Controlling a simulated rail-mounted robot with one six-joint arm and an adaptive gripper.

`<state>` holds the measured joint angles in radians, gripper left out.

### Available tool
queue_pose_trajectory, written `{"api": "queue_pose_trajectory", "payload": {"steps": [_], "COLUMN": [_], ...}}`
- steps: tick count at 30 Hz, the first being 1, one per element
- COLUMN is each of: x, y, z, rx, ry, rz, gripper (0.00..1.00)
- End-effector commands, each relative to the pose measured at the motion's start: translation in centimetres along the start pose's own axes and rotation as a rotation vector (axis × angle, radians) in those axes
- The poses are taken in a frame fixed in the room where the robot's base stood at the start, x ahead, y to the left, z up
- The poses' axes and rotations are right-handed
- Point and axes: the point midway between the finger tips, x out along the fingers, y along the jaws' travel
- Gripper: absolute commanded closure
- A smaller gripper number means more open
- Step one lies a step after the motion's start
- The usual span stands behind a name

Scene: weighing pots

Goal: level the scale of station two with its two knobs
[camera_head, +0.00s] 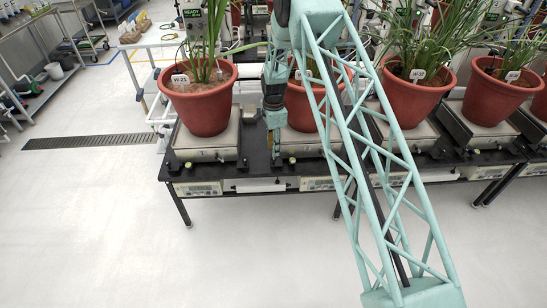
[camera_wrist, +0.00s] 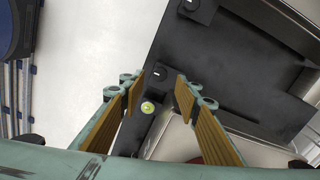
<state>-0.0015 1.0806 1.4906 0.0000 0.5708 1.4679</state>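My gripper (camera_wrist: 160,85) is open, its two padded fingers apart with nothing between the pads. In the wrist view, a small dark knob with a white mark (camera_wrist: 159,72) shows between the fingertips, and a similar one (camera_wrist: 190,5) lies farther up. A round yellow-green bubble level (camera_wrist: 147,107) shows between the fingers; the bubble's exact position is too small to tell. In the head view, my gripper (camera_head: 275,150) points down at the left edge of the second scale (camera_head: 300,144), which bears a red pot (camera_head: 305,107). My arm hides part of this pot and scale.
The leftmost scale (camera_head: 205,148) with pot W-21 (camera_head: 203,105) stands close left of my gripper. More potted scales (camera_head: 485,135) stand to the right. Displays (camera_head: 198,189) line the black table's front edge. Open floor (camera_head: 100,230) lies in front and left.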

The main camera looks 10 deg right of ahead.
Motion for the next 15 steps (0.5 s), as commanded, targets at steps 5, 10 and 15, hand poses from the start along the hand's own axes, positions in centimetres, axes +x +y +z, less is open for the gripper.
{"api": "queue_pose_trajectory", "payload": {"steps": [5,10,15], "x": [2.5,4.3,5.4], "y": [0.0,0.0,0.0], "z": [0.0,0.0,0.0], "rx": [0.0,0.0,0.0], "ry": [0.0,0.0,0.0], "rz": [0.0,0.0,0.0], "gripper": [0.7,0.7,0.7]}}
